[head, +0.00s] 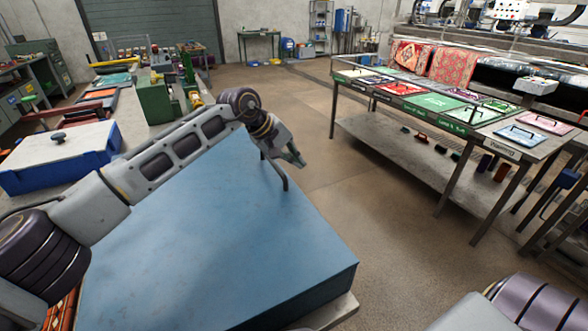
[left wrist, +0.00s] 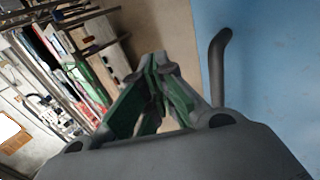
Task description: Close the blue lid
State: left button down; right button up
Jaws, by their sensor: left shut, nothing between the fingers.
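The blue lid (head: 200,235) is a large, thick panel that fills the lower middle of the head view. It lies roughly flat above a pale base edge (head: 338,312); I cannot tell whether it is flush. A dark bent handle (head: 284,178) stands at its right edge. The handle (left wrist: 217,65) and the lid (left wrist: 265,65) also show in the left wrist view. My left gripper (head: 297,158), with green finger pads, is shut and empty beside the handle, apart from it in the left wrist view (left wrist: 153,65). My right gripper is out of view.
A patterned rug edge (head: 62,312) shows at bottom left. A blue and white box (head: 60,158) and a green machine (head: 155,100) stand on the left bench. A long table (head: 435,165) with coloured panels stands right. The floor (head: 310,130) between is clear.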

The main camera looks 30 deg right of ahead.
pick_arm(q)
notch_tip(320, 180, up, 8)
jog(key=shift+d, duration=0.2)
jog(key=shift+s+r, duration=0.1)
dwell(0.6)
